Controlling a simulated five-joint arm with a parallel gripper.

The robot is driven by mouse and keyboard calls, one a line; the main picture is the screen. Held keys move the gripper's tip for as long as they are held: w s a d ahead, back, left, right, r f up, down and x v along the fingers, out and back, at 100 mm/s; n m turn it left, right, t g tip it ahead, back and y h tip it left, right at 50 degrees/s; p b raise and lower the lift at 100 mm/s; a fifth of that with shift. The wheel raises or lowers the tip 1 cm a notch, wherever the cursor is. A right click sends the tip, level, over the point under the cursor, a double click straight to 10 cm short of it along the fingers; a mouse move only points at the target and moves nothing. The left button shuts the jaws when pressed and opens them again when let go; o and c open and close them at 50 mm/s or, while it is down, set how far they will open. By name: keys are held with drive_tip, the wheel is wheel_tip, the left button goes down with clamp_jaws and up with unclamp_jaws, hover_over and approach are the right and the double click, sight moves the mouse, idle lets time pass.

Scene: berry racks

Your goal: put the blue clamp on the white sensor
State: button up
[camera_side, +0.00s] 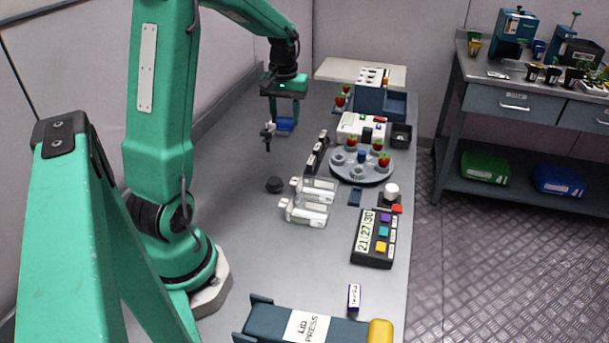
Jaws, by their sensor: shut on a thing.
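My gripper (283,118) is over the far left part of the grey bench, fingers pointing down. It is shut on a small blue block, which looks like the blue clamp (285,127). The fingers hide part of the clamp, and I cannot tell whether it touches the bench. I cannot be sure which thing is the white sensor. A white round-topped piece (391,188) stands at the bench's right side, and a white box (352,124) with coloured parts is further back. Both are to the right of my gripper and apart from it.
A round grey tray (374,176) with red berries, clear racks (306,214), a black puck (274,185) and a button panel (374,252) occupy the middle and right. A lid press (268,318) is at the front. The bench's left middle is fairly clear.

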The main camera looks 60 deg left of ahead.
drive_tip(key=w+a+r+m, duration=0.1)
drive_tip(key=w+a, duration=0.6)
drive_tip(key=w, duration=0.3)
drive_tip(key=shift+a+r, duration=0.35)
drive_tip(key=shift+r, duration=0.05)
drive_tip(key=shift+a, duration=0.1)
drive_tip(key=s+a+f, duration=0.1)
drive_tip(key=a+f, duration=0.1)
drive_tip(key=a, duration=0.1)
drive_tip(key=s+a+f, duration=0.1)
drive_tip(key=a+f, duration=0.1)
drive_tip(key=a, duration=0.2)
drive_tip(key=s+a+f, duration=0.1)
drive_tip(key=a+f, duration=0.2)
drive_tip(key=a, duration=0.1)
drive_tip(key=shift+f, duration=2)
drive_tip(key=shift+f, duration=0.2)
drive_tip(key=o, duration=0.9)
drive_tip(key=shift+r, duration=0.15)
